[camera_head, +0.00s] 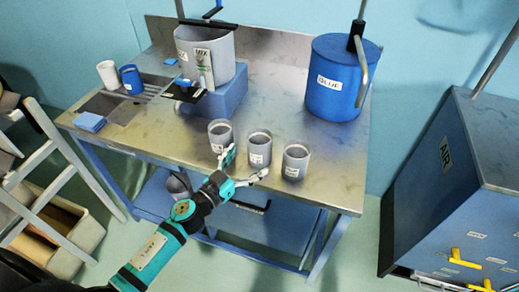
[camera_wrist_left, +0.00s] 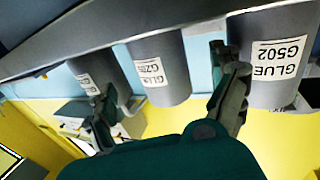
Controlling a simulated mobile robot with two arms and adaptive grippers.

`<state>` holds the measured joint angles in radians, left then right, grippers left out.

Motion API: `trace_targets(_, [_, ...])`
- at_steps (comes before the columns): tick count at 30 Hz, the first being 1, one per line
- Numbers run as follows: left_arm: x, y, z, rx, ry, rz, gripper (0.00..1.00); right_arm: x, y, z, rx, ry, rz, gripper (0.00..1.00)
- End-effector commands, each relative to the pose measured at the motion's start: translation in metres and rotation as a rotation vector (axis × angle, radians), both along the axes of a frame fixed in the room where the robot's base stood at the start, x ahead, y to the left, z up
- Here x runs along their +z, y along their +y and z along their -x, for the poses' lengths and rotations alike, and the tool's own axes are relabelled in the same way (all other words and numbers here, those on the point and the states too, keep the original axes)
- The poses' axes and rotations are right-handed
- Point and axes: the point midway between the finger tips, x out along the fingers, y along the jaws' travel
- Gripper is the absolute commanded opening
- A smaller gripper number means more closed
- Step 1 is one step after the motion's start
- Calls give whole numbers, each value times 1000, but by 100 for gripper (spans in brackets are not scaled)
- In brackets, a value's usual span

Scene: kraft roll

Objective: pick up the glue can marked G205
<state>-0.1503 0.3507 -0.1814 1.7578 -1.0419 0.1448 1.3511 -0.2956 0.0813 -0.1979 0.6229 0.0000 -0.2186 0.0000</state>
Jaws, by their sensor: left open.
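Three grey glue cans stand in a row on the metal bench: a left can (camera_head: 220,132), a middle can (camera_head: 258,148) and a right can (camera_head: 295,162). In the left wrist view they appear upside down and in reverse order. There the can at the right (camera_wrist_left: 268,60) reads GLUE G502. The middle can's label (camera_wrist_left: 152,72) seems to begin G20; its last digit is unclear. The other can's label (camera_wrist_left: 88,84) is only partly readable. My left gripper (camera_head: 245,164) is open and empty at the bench's front edge, its fingers spread before the middle can. My right gripper is not in view.
A large mixing pot (camera_head: 205,52) on a blue block and a blue drum (camera_head: 338,85) stand behind the cans. A white cup (camera_head: 107,74) and a blue cup (camera_head: 131,80) stand by the sink. A blue cabinet (camera_head: 455,190) is at the right.

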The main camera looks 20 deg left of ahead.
Motion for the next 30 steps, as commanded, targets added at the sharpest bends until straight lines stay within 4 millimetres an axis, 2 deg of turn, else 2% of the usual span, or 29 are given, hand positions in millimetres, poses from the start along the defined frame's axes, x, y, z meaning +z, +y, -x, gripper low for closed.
trace_targets(9, [-2,-15,-41,0,-2,2,94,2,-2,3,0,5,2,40])
trace_targets(19, [-3,-18,-47,0,-1,1,92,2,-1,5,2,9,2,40])
trace_targets(30, [-3,-17,-47,0,-1,1,44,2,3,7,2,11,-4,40])
